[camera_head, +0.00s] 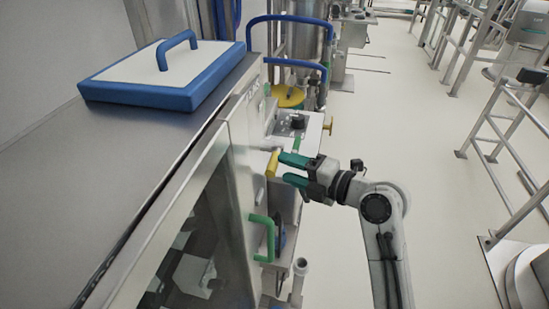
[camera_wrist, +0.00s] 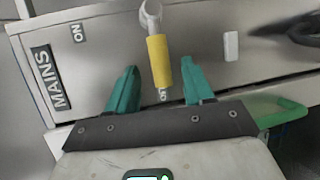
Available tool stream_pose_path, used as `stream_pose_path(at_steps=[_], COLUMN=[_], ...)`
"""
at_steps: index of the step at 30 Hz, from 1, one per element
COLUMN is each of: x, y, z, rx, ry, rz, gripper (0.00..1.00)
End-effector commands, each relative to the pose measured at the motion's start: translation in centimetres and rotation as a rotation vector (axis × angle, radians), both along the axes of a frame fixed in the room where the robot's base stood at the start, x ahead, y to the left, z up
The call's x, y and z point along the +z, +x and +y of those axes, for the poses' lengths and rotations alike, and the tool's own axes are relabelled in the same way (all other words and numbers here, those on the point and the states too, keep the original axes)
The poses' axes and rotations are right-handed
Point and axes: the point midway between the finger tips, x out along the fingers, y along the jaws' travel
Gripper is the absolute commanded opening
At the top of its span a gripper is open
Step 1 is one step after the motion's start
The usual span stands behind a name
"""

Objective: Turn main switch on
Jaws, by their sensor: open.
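The main switch is a lever with a yellow handle (camera_wrist: 160,62) on a steel panel, beside a black "MAINS" label (camera_wrist: 51,79). The handle points down in the wrist view, over a partly covered marking; an "ON" marking (camera_wrist: 78,33) lies to the upper left. My gripper (camera_wrist: 160,83) is open, with one green finger on each side of the handle's lower end and visible gaps between. In the head view the yellow handle (camera_head: 272,164) is just left of the fingertips of my gripper (camera_head: 285,168). Contact cannot be told.
A green handle (camera_head: 268,238) sticks out below the switch on the steel cabinet (camera_head: 215,185). A blue-rimmed lid (camera_head: 165,75) lies on top of the cabinet. Steel railings (camera_head: 490,115) stand at the right, with clear floor (camera_head: 420,130) between.

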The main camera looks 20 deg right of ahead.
Motion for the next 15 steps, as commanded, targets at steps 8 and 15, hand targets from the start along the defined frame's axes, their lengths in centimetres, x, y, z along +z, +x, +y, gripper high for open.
stream_pose_path(at_steps=[8, 15], x=[-0.6, -1.0], y=[3.5, 4.5], z=[2.1, 2.7], rx=[0.001, 0.000], ry=[0.000, -0.001], rz=[0.001, 0.002], gripper=[0.52, 0.52])
